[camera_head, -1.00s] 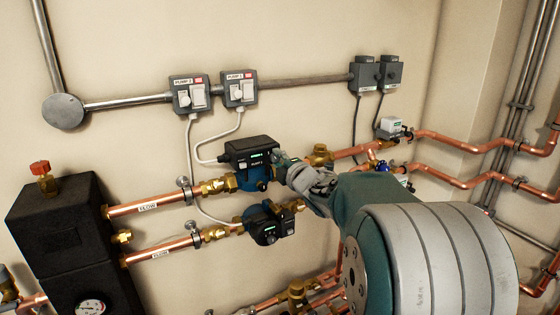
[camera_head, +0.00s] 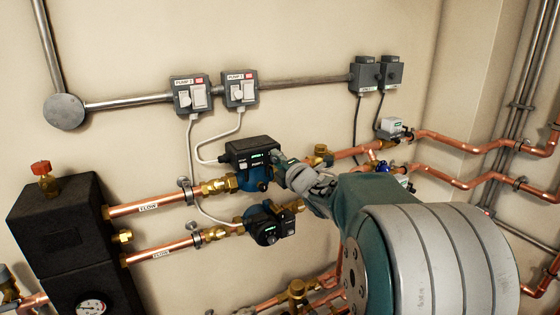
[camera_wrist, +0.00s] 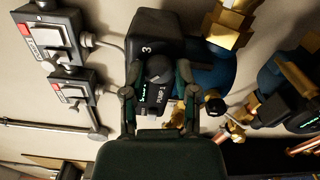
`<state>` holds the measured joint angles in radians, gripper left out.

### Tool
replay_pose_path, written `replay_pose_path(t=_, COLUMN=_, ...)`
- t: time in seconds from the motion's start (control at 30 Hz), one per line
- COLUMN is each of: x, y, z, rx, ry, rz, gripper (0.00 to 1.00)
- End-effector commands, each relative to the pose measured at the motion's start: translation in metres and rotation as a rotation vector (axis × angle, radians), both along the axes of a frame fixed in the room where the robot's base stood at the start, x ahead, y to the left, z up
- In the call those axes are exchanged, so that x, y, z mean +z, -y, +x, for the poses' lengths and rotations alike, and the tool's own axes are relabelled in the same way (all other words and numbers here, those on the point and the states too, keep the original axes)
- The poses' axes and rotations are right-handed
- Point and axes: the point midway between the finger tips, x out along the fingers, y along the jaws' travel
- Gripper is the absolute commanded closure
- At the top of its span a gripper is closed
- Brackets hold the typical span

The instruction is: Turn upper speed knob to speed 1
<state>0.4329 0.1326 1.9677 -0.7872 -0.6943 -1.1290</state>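The upper pump (camera_head: 242,148) has a black control head on a blue body, with a green display. In the wrist view its black head (camera_wrist: 150,30) is labelled PUMP 1, with a white 3 near the knob. The round dark upper speed knob (camera_wrist: 158,68) lies between my fingers. My gripper (camera_wrist: 158,76) has its two fingers apart, one on each side of the knob; I cannot tell whether they touch it. In the head view my gripper (camera_head: 277,157) is at the upper pump's front right, and the knob is hidden.
The lower pump (camera_head: 264,228) sits just below, close to my wrist. Copper pipes (camera_head: 462,143) run to the right. Two switch boxes (camera_head: 240,90) hang on the wall above, with pale cables drooping to the pumps.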

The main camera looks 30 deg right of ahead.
Motion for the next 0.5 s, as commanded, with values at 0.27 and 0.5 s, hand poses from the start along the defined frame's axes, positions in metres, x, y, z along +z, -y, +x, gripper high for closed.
replay_pose_path(t=0.27, x=-0.0029, y=0.0028, z=0.0001, rx=0.0, ry=-0.005, rz=0.004, gripper=0.29)
replay_pose_path(t=0.5, x=-0.0018, y=0.0043, z=-0.0049, rx=-0.004, ry=-0.002, rz=0.004, gripper=0.29)
